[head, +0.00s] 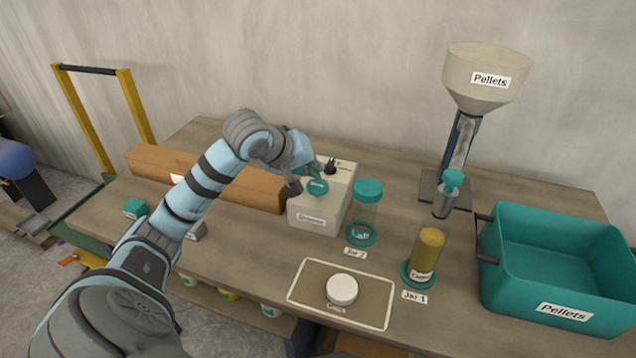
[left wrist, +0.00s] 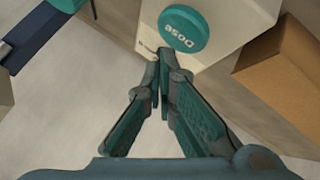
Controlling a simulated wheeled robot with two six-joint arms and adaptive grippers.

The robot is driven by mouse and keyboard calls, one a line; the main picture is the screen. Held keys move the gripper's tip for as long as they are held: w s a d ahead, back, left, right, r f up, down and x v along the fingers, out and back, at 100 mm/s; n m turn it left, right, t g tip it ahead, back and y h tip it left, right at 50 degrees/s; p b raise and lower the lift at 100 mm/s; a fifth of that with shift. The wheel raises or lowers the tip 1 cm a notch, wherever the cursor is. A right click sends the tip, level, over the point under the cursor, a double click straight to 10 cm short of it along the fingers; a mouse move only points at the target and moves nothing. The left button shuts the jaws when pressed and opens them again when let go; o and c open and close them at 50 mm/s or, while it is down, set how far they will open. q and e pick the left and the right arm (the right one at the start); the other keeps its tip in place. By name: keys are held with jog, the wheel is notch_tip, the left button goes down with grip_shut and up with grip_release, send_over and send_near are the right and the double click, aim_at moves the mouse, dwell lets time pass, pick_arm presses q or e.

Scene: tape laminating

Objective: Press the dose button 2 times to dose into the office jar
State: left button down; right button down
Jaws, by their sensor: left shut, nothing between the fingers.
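The white dispenser (head: 318,222) stands mid-table. Its round teal dose button (head: 318,186) faces up and reads "Dose" in the left wrist view (left wrist: 184,29). My left gripper (head: 295,186) is shut and empty, its fingertips (left wrist: 163,62) close to the button's edge; I cannot tell whether they touch the dispenser. A clear jar (head: 362,214) labelled "Lab" with a teal top stands at the "Jar 2" card. A mustard-filled jar (head: 428,250) stands on a teal ring at the "Jar 1" card; its label is hard to read. No label reads clearly as office. My right gripper is not in view.
A long brown box (head: 250,192) lies left of the dispenser. A framed mat (head: 310,292) marked "Caps" with a white cap (head: 342,289) is at the front. A pellet hopper (head: 488,62) stands at the back right, a teal "Pellets" bin (head: 545,308) at the right.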

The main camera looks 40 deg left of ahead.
aim_at(314, 184)
pick_arm(q)
notch_tip(314, 184, up, 4)
jog(key=p, duration=0.2)
jog(key=shift+p, duration=0.4)
jog(key=shift+r+p, duration=0.35)
jog(key=shift+r, duration=0.1)
jog(key=shift+f, duration=0.1)
